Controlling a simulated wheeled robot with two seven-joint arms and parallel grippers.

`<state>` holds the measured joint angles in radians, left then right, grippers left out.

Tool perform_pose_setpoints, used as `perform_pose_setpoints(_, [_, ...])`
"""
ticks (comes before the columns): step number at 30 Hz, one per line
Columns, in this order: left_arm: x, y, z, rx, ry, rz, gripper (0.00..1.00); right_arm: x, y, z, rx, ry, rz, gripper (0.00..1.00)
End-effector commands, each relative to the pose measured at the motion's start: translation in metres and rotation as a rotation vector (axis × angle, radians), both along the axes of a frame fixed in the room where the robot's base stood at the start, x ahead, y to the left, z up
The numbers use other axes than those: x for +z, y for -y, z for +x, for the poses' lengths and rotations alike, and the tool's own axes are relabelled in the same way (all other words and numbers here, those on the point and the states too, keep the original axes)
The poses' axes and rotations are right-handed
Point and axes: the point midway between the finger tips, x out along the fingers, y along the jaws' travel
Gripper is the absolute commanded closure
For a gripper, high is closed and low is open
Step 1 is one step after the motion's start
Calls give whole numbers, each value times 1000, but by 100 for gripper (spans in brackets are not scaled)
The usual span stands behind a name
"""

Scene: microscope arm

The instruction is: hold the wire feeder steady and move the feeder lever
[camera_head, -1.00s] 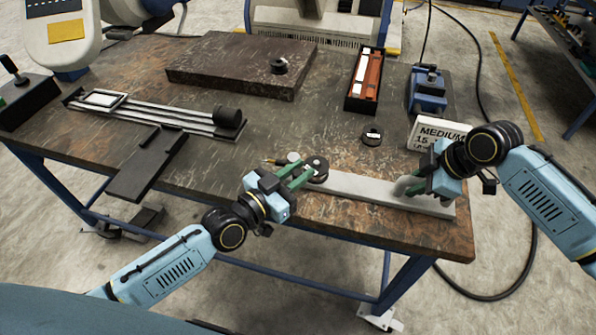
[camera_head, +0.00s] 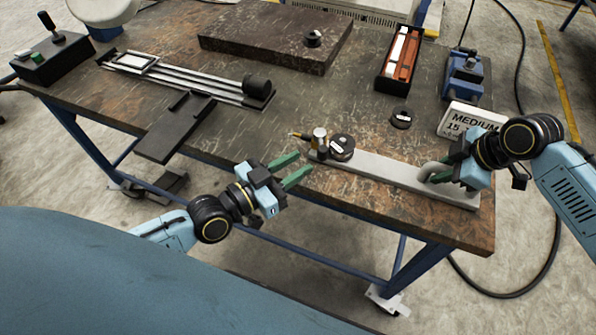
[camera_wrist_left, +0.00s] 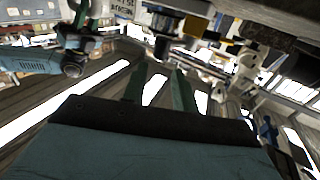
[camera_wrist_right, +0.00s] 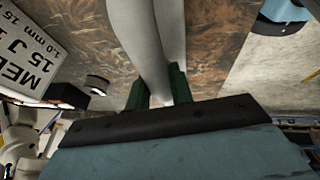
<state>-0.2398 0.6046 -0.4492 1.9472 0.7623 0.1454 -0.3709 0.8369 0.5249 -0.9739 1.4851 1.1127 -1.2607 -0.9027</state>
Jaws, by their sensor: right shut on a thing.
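The wire feeder appears to be the long grey bar (camera_head: 385,174) along the table's front edge. At its left end are a black round knob (camera_head: 341,147), a silver post (camera_head: 319,138) and a small brass-tipped piece (camera_head: 297,135); I cannot tell which part is the lever. My right gripper (camera_head: 440,175) is shut on the curved grey handle (camera_head: 432,168) at the bar's right end; the handle also shows in the right wrist view (camera_wrist_right: 150,40). My left gripper (camera_head: 297,169) is open and empty, in front of the table edge, apart from the knob.
A white "MEDIUM" sign (camera_head: 470,120) stands close to my right gripper. A small black disc (camera_head: 401,119) lies behind the bar. A dark slab (camera_head: 270,42), a narrow tray (camera_head: 399,58), a blue device (camera_head: 463,75) and a rail assembly (camera_head: 190,78) are farther back. The middle of the table is clear.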

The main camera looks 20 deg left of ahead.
Motion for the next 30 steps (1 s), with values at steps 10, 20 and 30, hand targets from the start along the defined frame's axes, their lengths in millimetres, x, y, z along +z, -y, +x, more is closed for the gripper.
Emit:
perform_pose_setpoints(10, [0,-20,-35,-1,1,0,72,3,-1,2,-1,6,6,100])
perform_pose_setpoints(20, [1,-21,-36,-1,2,-1,72,4,-1,2,-1,6,7,100])
perform_pose_setpoints(30, [1,-20,-36,-1,2,-1,72,2,-1,1,0,3,4,52])
